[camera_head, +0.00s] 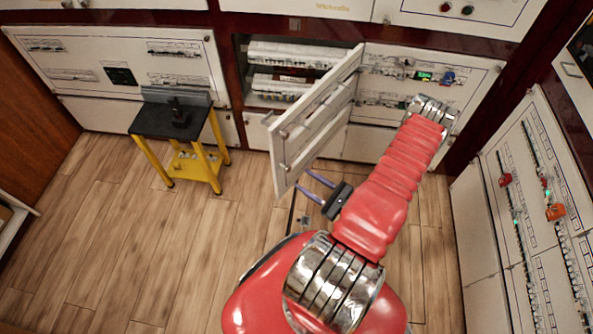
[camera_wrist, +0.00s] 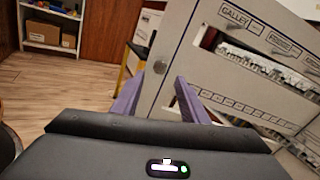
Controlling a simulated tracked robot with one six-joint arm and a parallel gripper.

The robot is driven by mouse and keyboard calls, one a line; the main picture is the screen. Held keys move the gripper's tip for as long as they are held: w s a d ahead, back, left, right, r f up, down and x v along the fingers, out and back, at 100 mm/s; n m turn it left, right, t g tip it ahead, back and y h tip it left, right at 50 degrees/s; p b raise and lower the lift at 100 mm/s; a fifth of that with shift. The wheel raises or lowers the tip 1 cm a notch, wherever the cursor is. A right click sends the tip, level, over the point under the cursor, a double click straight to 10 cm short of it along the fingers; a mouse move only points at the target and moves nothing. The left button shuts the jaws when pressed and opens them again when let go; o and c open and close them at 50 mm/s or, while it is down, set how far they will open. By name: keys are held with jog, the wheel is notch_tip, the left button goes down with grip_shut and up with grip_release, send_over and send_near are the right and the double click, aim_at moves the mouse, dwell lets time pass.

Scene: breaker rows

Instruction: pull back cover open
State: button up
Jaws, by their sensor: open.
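The cover (camera_head: 319,112) is a white panel with slots, swung out from the cabinet at an angle. Behind it, rows of white breakers (camera_head: 290,88) show in the opened bay. In the wrist view the cover (camera_wrist: 206,22) fills the right side, with a label reading GALLEY and breakers showing through its slots. A small round knob (camera_wrist: 159,67) shows near its left edge. My gripper (camera_head: 302,181) is open, with purple fingers by the cover's lower part. In the wrist view my gripper (camera_wrist: 160,82) has its fingers apart below the knob. I cannot tell whether they touch the cover.
A yellow stand with a black top (camera_head: 160,122) stands left of the cover. White breaker panels (camera_head: 135,62) line the wall, and another panel (camera_head: 535,200) stands at right. The wooden floor (camera_head: 130,240) at left is clear. A shelf with boxes (camera_wrist: 50,32) is far left in the wrist view.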

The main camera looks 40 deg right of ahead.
jog(key=shift+w+a, duration=0.25)
jog(key=shift+w, duration=1.25)
jog(key=shift+w+a, duration=0.2)
jog(key=shift+w, duration=1.25)
grip_shut()
